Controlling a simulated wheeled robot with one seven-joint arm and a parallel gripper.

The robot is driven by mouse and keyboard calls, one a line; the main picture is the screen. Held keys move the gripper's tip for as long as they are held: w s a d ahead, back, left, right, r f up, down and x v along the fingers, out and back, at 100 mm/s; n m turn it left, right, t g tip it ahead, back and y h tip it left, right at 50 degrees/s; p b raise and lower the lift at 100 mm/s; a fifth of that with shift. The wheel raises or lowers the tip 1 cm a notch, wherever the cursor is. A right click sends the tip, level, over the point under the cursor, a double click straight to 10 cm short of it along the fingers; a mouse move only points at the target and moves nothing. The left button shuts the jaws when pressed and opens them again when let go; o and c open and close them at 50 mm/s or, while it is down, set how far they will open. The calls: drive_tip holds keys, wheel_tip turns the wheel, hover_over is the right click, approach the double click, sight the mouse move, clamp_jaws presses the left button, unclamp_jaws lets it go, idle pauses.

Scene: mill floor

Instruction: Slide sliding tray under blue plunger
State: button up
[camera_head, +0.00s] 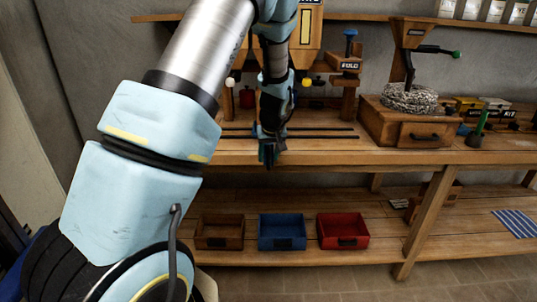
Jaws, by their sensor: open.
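A blue-topped plunger (351,35) stands upright above a wooden block with a dark label, reading something like "FOLD", at the back of the workbench. Dark parallel rails (325,132) run left to right along the bench below it. I cannot make out the sliding tray; my arm and gripper cover part of the rails. My gripper (268,160) points down at the bench's front edge, in front of the rails and left of the plunger. It is open, and I see nothing in it.
A wooden mill with a stone wheel (409,97) and a green-tipped handle stands on the right. A green-handled tool (481,122) is beside it. Brown (219,242), blue (282,243) and red (343,243) bins sit on the lower shelf. My arm blocks the left side.

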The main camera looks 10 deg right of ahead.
drive_tip(key=shift+w+f, duration=0.15)
drive_tip(key=shift+f, duration=0.25)
drive_tip(key=shift+c, duration=0.2)
clamp_jaws()
idle(1.0)
